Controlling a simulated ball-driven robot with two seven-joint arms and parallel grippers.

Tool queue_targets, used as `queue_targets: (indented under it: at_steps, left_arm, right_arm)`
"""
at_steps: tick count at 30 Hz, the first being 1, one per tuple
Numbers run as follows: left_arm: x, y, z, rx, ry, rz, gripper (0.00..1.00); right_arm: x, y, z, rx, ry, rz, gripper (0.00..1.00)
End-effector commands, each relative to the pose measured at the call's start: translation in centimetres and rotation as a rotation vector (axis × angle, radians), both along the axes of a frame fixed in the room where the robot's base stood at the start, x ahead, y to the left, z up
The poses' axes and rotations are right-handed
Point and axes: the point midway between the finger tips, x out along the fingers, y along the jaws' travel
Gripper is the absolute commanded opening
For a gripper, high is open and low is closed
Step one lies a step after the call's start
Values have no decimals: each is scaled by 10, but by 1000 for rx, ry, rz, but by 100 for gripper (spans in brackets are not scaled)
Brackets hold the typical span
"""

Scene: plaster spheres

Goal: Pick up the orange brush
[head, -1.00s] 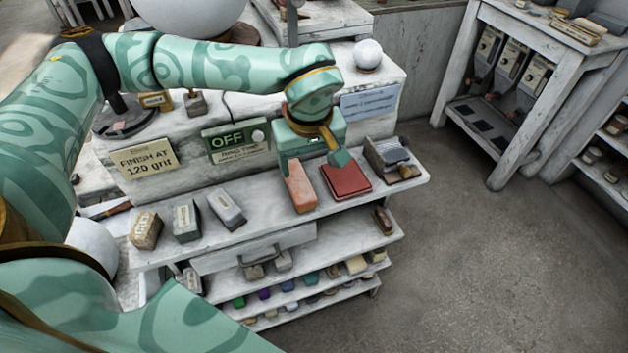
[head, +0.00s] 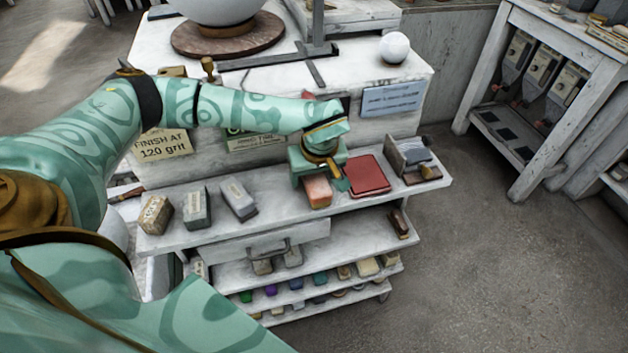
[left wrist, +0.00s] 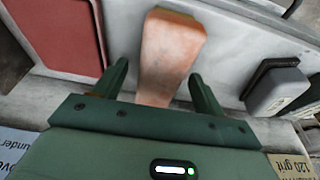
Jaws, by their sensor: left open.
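The orange brush (head: 318,192) lies on the upper shelf, beside a red flat block (head: 366,175). My left gripper (head: 320,179) is open above its back part. In the left wrist view the brush (left wrist: 171,48) shows as a pale orange block. It runs between the two open fingers of the left gripper (left wrist: 159,70), with a gap on each side. Its near end is hidden behind the gripper body. The fingers are not closed on it. My right gripper is not in view.
A wooden sanding tool (head: 412,160) stands to the right of the red block. Several sanding blocks, such as a grey one (head: 238,200), lie to the left. A sign (head: 163,145) and a white ball (head: 395,47) are behind. Lower shelves (head: 350,241) hold small coloured pieces.

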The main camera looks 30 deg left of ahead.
Motion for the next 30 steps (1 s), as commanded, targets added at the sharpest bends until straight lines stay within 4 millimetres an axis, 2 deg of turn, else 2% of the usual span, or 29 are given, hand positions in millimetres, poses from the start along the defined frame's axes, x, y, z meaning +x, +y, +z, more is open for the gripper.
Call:
queue_targets:
  at_steps: [1,3,11,17,26,30]
  left_arm:
    - [0,1,-10,-1,4,0,71]
    - [2,3,-16,0,3,1,71]
    - [3,3,-18,0,-1,-1,71]
    - [3,3,-17,0,-1,-1,19]
    - [3,3,-16,-1,-1,0,19]
    - [3,3,-6,-1,-1,-1,20]
  right_arm:
    - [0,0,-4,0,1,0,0]
    - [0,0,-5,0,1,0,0]
    - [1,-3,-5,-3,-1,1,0]
    - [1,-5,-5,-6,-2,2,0]
    - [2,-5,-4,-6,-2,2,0]
    - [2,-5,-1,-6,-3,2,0]
